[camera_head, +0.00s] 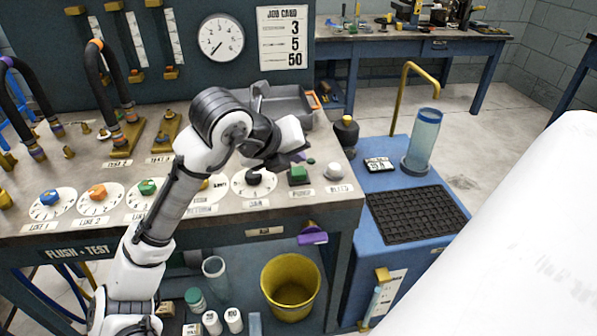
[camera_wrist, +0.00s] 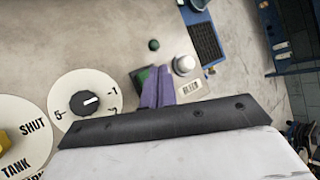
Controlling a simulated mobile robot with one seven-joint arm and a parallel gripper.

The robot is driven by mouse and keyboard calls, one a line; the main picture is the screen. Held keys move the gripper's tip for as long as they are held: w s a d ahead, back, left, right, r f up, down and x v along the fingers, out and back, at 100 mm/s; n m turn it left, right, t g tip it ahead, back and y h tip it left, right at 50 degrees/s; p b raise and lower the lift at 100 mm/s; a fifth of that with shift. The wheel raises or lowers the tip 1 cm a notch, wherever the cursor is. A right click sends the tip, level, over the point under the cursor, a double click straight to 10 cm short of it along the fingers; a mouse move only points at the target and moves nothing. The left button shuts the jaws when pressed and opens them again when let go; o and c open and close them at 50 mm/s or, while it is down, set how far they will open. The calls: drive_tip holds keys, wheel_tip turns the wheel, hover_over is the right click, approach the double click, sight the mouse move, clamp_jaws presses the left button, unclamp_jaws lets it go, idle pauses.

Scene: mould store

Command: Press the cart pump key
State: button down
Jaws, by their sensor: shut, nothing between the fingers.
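The green pump key (camera_head: 299,175) stands on the bench top near its right end, behind a label that reads PUMP. My gripper (camera_head: 294,157) is just above and behind it in the head view, its fingers closed together and empty. In the wrist view my purple fingers (camera_wrist: 158,84) are side by side and cover much of the green key (camera_wrist: 140,76), which shows at their left. I cannot tell whether they touch it.
Right of the key is a white knob (camera_head: 333,171) labelled BLEED. Left is a dial with a black knob (camera_head: 254,176). A small green dome (camera_wrist: 153,44) lies behind the key. A grey tray (camera_head: 290,103) stands behind; a blue cart (camera_head: 395,183) is beside the bench.

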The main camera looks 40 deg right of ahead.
sight(295, 173)
idle(0.3)
drive_tip(key=shift+f+b, duration=0.4)
drive_tip(key=shift+f, duration=0.1)
drive_tip(key=shift+f+b, duration=0.4)
drive_tip(key=shift+f, duration=0.05)
idle(0.5)
drive_tip(key=shift+r, duration=0.1)
drive_tip(key=shift+r+p, duration=0.75)
drive_tip(key=shift+r, duration=0.1)
wheel_tip(295, 173, up, 6)
drive_tip(key=p, duration=0.4)
drive_tip(key=shift+p, duration=0.35)
